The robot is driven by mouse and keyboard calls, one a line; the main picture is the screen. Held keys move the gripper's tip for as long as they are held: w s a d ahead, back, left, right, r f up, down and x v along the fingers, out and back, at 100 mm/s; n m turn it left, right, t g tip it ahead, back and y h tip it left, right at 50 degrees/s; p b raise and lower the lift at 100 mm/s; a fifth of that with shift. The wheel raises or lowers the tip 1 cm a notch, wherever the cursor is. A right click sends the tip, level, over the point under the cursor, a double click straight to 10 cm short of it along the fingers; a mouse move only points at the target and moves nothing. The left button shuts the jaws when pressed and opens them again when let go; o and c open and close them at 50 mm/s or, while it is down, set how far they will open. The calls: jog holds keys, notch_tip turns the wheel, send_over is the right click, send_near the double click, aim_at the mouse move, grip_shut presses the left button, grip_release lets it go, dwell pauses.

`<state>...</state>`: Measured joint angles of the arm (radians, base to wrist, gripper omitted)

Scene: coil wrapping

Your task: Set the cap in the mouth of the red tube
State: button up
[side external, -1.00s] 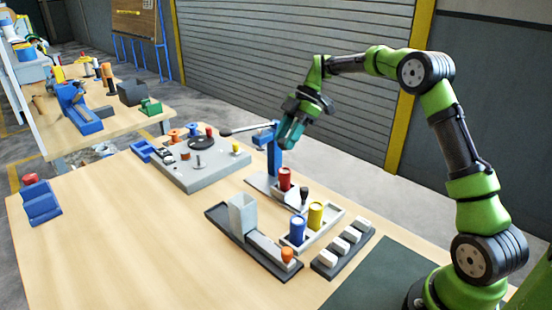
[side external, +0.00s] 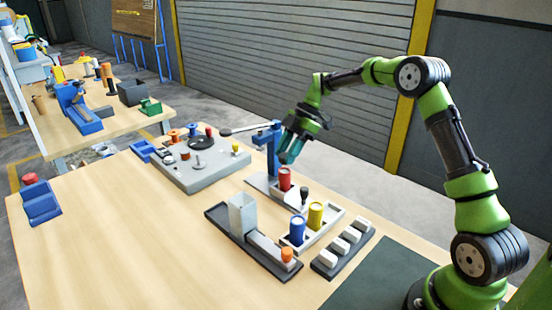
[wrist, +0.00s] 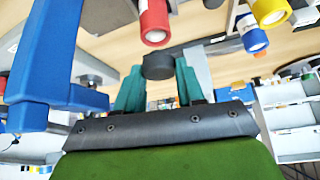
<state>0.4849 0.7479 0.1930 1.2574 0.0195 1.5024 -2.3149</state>
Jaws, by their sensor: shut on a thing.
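The red tube (side external: 285,180) stands upright in the light fixture beside a blue post; in the wrist view it shows at the top (wrist: 153,20), its pale end ring facing me. My gripper (side external: 286,160) is just above the red tube in the side view, teal fingers pointing down and tilted. In the wrist view the fingers (wrist: 158,82) are shut on a dark round cap (wrist: 158,66). The cap is apart from the tube there. In the side view I cannot make out the cap at the fingertips.
The blue post (side external: 274,155) with its side arm stands close left of my gripper. A blue tube (side external: 297,230) and a yellow tube (side external: 315,215) stand in a tray in front. A dark knob (side external: 304,195) is near the red tube.

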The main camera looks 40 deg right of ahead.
jog(key=shift+f, duration=0.55)
jog(key=shift+f, duration=0.85)
dwell(1.3)
jog(key=o, duration=1.1)
jog(key=v, duration=1.7)
